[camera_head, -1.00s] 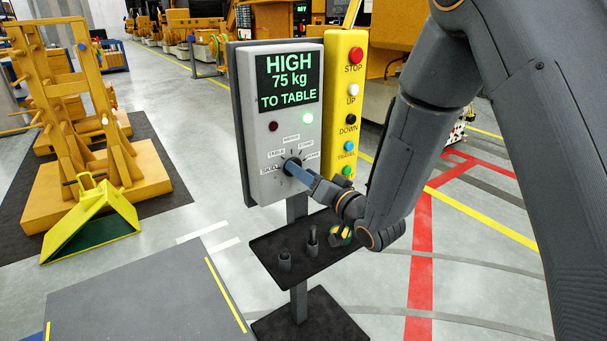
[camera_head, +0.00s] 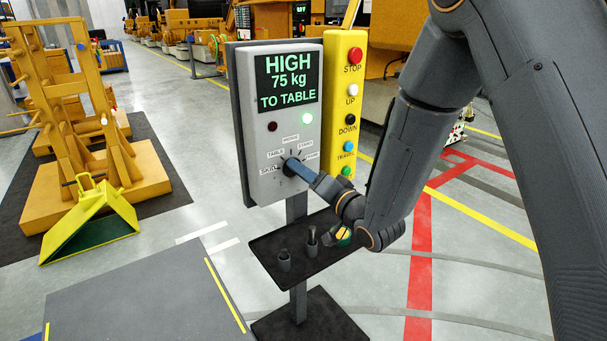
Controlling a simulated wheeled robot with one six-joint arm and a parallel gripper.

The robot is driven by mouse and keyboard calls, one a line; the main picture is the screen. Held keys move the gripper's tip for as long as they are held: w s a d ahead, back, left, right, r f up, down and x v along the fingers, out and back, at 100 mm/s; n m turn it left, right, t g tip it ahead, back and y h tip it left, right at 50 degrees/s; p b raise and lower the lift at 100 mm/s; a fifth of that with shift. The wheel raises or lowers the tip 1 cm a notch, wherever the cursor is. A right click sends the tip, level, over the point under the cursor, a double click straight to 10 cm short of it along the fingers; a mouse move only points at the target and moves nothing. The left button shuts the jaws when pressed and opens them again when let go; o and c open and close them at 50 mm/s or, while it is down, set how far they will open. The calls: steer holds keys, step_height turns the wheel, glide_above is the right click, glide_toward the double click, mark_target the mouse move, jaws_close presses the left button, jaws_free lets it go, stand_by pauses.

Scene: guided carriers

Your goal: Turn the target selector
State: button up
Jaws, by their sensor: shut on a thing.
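The target selector (camera_head: 290,164) is a dark rotary knob low on the front of a grey control box (camera_head: 258,130). Several small white labels surround it; TABLE and STAND look readable, others are too small to read surely. The box display (camera_head: 287,83) reads HIGH, 75 kg, TO TABLE in green. My gripper (camera_head: 298,170) is at the knob, shut on it, with its blue-grey fingers reaching in from the lower right. The fingers hide most of the knob, so where it points cannot be told.
A yellow button panel (camera_head: 346,75) with several coloured buttons stands close on the right of the box. A black tray (camera_head: 268,255) with small holders sits below. A yellow wedge stand (camera_head: 93,220) and a grey platform (camera_head: 140,295) are at left.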

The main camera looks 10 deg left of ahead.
steer(key=o, duration=1.1)
steer(key=shift+c, duration=0.2)
steer(key=shift+d, duration=0.1)
steer(key=b+v, duration=0.1)
steer(key=v, duration=0.6)
steer(key=shift+s+d+b, duration=0.25)
steer(key=shift+b, duration=0.15)
steer(key=d+f+g+h, duration=0.1)
steer(key=d+f+h, duration=0.4)
steer(key=d, duration=0.5)
steer(key=d+f+g+h, duration=0.25)
steer(key=d+h, duration=0.35)
steer(key=d, duration=0.4)
steer(key=s+d+g+h, duration=0.1)
steer(key=s+d+g, duration=0.1)
steer(key=s, duration=0.4)
steer(key=s+d+g+h, duration=0.1)
steer(key=s+d+g, duration=0.2)
steer(key=s+d, duration=0.2)
steer(key=s+d+f+g, duration=0.1)
steer(key=s+d+g, duration=0.1)
steer(key=s, duration=0.6)
steer(key=shift+s+d+g+h, duration=0.3)
steer(key=shift+d+g+h, duration=0.1)
steer(key=shift+d, duration=0.5)
